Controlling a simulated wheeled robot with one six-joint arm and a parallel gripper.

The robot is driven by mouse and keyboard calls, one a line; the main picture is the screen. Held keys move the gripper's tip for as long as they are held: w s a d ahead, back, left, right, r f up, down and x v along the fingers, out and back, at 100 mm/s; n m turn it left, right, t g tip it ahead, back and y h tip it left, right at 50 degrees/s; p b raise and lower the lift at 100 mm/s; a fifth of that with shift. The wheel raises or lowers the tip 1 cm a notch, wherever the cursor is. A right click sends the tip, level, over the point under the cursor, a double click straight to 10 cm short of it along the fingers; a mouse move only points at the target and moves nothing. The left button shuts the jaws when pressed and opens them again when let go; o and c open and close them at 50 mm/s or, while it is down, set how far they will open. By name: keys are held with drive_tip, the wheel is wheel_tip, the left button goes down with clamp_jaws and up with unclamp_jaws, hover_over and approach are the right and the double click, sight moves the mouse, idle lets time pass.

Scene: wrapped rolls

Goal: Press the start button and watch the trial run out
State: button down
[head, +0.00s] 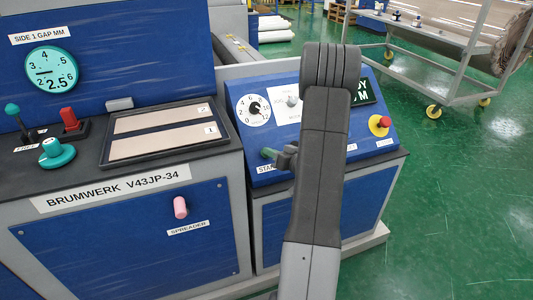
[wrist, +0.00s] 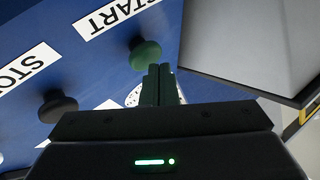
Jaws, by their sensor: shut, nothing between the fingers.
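The green start button (wrist: 145,54) is on the blue panel beside its START label (wrist: 115,14) in the wrist view. In the head view the green button (head: 268,153) shows just left of my arm, above a partly covered label. My gripper (wrist: 159,70) is shut and empty, its fingertips right beside the green button; I cannot tell whether they touch it. In the head view, my arm hides much of the control panel (head: 237,87). A dark display with green text (head: 364,93) is partly covered, with "DY" and "M" readable.
A black button (wrist: 57,105) with a STOP label sits near the green one. A red emergency knob (head: 380,123) is at the panel's right. A gap dial (head: 52,70) reads 2.5. A wheeled rack (head: 440,75) stands behind on the green floor, which is open at right.

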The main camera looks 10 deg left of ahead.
drive_tip(key=shift+w+a+f+b, duration=0.3)
drive_tip(key=shift+w+f+b, duration=0.15)
drive_tip(key=shift+f, duration=0.2)
idle(0.8)
drive_tip(key=shift+s+r, duration=0.1)
drive_tip(key=shift+s+d+r+p, duration=0.25)
drive_tip(key=shift+s+r+p, duration=0.1)
drive_tip(key=shift+r, duration=0.1)
drive_tip(key=shift+s+d+r+p, duration=0.25)
drive_tip(key=shift+s+r, duration=0.05)
drive_tip(key=shift+r, duration=0.15)
drive_tip(key=s+r, duration=0.1)
drive_tip(key=d+r+p, duration=0.1)
drive_tip(key=s+r+p, duration=0.1)
drive_tip(key=shift+s+d+r, duration=0.3)
drive_tip(key=shift+d+r, duration=0.05)
drive_tip(key=shift+r, duration=0.05)
idle(0.7)
